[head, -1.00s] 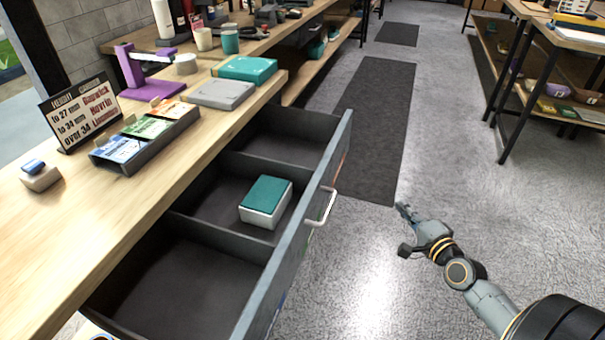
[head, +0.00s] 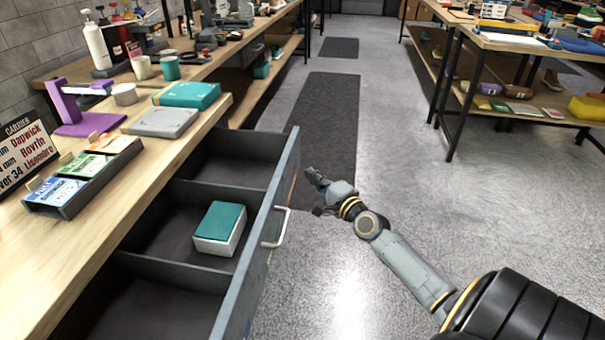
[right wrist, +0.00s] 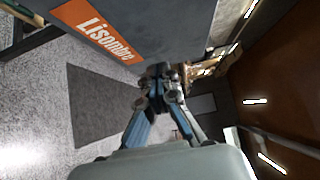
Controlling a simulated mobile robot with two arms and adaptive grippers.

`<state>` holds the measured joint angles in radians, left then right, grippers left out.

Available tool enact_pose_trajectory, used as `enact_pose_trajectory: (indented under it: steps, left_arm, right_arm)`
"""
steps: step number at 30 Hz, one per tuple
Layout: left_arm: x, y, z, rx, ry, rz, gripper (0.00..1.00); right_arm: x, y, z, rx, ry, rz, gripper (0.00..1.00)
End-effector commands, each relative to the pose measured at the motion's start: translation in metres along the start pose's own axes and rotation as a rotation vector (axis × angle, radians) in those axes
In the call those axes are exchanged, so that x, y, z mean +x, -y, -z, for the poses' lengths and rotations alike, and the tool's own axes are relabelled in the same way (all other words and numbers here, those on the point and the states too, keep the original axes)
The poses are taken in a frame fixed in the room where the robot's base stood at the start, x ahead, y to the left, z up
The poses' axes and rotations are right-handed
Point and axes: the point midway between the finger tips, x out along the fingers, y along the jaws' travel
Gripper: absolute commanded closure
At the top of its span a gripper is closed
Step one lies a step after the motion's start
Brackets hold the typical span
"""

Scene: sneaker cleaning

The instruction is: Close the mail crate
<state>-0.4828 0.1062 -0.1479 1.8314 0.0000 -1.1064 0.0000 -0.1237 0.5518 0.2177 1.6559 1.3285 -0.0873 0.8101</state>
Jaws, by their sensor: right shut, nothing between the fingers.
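The mail crate appears as a grey drawer (head: 262,243) pulled out from the wooden bench, with three compartments in a row. Its front panel has a pale bar handle (head: 280,229) on the outside. A white box with a teal top (head: 220,229) lies in the middle compartment; the compartments at either side look empty. My right gripper (head: 317,193) is shut and empty, outside the front panel, to the right of the handle and apart from it. In the right wrist view, the panel with an orange "Lisombre" label (right wrist: 104,30) is beyond the fingers (right wrist: 160,85). My left gripper is out of view.
The bench top (head: 130,180) carries a card holder (head: 85,175), a grey case (head: 163,122), a teal case (head: 187,94) and a purple stand (head: 85,120). The floor right of the drawer is clear, with a dark mat (head: 325,125). Another table (head: 455,95) stands at the right.

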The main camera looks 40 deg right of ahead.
Motion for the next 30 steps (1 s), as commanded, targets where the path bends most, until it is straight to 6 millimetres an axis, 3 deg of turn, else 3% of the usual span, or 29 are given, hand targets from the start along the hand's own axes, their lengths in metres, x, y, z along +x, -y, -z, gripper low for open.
enact_pose_trajectory:
  steps: [6,12,27,30]
  left_arm:
    - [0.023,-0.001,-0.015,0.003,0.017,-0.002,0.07]
    - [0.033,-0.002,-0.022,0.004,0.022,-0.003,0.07]
    - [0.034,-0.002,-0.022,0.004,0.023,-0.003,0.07]
    - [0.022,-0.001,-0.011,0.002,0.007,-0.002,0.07]
  right_arm:
    - [0.014,0.002,-0.015,0.002,0.0,0.0,1.0]
    - [0.02,0.0,-0.021,0.0,0.0,-0.001,1.0]
    - [0.024,0.0,-0.021,0.0,0.0,0.0,1.0]
    - [0.029,-0.001,-0.018,0.0,0.0,0.001,1.0]
